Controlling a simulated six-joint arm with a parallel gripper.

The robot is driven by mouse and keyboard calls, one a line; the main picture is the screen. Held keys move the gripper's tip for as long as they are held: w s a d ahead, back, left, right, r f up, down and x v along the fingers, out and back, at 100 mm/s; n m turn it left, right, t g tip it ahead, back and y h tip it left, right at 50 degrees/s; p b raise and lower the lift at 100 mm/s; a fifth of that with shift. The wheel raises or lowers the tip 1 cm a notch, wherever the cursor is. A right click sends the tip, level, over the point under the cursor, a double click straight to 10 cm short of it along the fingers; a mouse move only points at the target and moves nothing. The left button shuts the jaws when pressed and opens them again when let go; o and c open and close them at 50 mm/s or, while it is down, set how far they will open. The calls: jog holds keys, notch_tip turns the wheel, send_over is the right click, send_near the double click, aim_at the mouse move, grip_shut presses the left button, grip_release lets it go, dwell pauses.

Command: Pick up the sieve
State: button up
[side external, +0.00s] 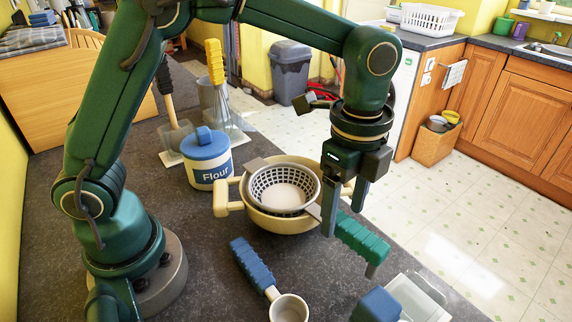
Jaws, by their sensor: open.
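The sieve (284,188) is a grey bowl with a pierced wall, sitting in a cream two-handled pot (232,205) on the dark worktop. A grey tab stands at its upper left rim. A ridged green handle (364,242) lies in line with it on the lower right and appears to be its handle, reaching out past the pot. My gripper (343,222) points down, open, at the bowl end of this handle. One finger shows on the near left side and the other on the far right side; I cannot tell whether either touches it. The join between bowl and handle is partly hidden by a finger.
A white cup (289,309) with a blue ridged handle lies in front. A blue-lidded container (416,300) is at front right. A Flour canister (207,160) stands left of the pot. Utensils with yellow and black handles stand behind. The worktop edge runs along the right.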

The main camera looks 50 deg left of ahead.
aim_at(342, 219)
jog(key=shift+f, duration=2.05)
grip_shut()
